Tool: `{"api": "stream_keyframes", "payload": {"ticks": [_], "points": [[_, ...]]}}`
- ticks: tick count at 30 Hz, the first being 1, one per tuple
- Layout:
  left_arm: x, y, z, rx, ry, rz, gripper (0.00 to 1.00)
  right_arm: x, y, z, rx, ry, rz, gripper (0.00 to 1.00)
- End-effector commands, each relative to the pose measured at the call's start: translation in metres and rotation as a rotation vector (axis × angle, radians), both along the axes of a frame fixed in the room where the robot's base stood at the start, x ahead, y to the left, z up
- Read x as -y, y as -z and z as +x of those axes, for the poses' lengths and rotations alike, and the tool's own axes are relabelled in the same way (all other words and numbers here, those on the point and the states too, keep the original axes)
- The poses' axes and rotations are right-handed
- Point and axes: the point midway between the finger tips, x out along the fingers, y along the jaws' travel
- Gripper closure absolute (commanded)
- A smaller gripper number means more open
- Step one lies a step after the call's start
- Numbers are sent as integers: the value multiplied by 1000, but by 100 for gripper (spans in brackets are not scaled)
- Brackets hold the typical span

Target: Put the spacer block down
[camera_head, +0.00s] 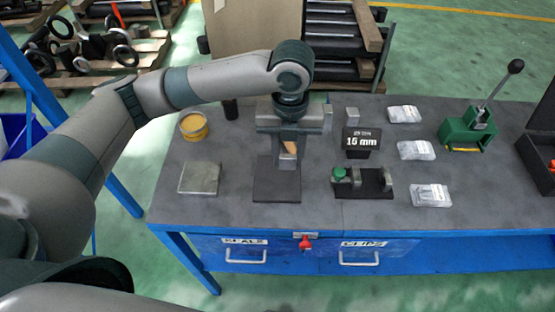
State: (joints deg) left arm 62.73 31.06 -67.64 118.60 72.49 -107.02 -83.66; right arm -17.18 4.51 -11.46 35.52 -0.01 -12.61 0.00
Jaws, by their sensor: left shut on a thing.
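My left gripper (289,142) hangs fingers-down over the dark rectangular pad (277,188) at the middle of the bench. It is shut on the spacer block, which is mostly hidden by the fingers; a small tan patch shows between them. I cannot tell whether the block touches the pad. My right gripper is not in view.
A grey metal plate (200,178) and a yellow tin (194,126) lie to the left.

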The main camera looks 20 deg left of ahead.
Motion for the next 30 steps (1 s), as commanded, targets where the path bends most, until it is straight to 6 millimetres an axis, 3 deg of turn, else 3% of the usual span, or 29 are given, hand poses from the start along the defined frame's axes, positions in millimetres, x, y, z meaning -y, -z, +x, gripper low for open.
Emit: {"api": "stream_keyframes", "payload": {"ticks": [3,7,20,30], "points": [[-17,9,4,-2,-4,1,96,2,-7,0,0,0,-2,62],[-26,15,7,0,-2,1,96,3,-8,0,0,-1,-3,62],[-27,19,7,-1,0,0,96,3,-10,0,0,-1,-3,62],[-27,54,7,-1,0,1,96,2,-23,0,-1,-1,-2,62]]}}
